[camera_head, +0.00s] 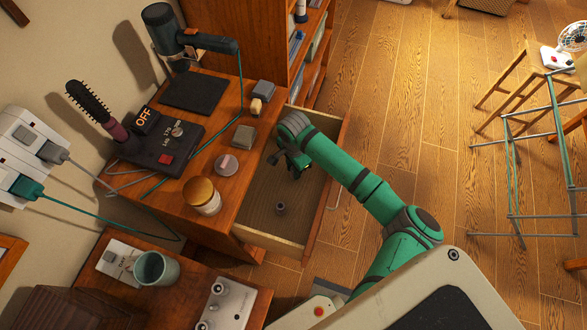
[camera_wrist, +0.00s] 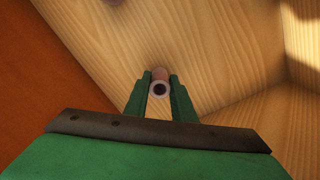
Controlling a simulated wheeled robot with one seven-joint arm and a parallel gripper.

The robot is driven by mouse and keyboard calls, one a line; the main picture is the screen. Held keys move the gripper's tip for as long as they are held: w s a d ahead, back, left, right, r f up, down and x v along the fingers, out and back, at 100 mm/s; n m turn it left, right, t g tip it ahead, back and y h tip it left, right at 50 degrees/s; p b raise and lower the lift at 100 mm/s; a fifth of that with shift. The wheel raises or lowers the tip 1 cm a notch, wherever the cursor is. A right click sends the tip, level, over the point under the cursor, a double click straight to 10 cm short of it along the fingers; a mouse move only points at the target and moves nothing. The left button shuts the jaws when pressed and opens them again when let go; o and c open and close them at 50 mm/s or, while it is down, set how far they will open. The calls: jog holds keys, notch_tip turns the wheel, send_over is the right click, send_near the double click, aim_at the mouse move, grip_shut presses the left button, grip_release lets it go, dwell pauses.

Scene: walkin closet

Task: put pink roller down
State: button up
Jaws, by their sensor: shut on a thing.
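In the wrist view, my gripper (camera_wrist: 160,88) is shut on the pink roller (camera_wrist: 160,75). It is a small tube, with its pale round end and dark hole facing the camera. Behind it is the pale wooden floor of the open drawer (camera_head: 262,195); I cannot tell whether the roller touches it. In the head view, my gripper (camera_head: 291,163) is inside or just over the far part of the drawer, and the roller is not discernible there. A small dark round thing (camera_head: 280,208) sits on the drawer floor, nearer the front of the picture.
The wooden top beside the drawer holds a jar (camera_head: 202,196), a round pink-topped thing (camera_head: 227,165), small boxes (camera_head: 243,136), a hairbrush device (camera_head: 160,145) and a hair dryer (camera_head: 165,30). The drawer floor around the small round thing is mostly clear.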

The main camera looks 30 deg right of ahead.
jog(key=o, duration=1.1)
jog(key=shift+c, duration=0.2)
notch_tip(320, 180, up, 12)
jog(key=shift+r, duration=0.15)
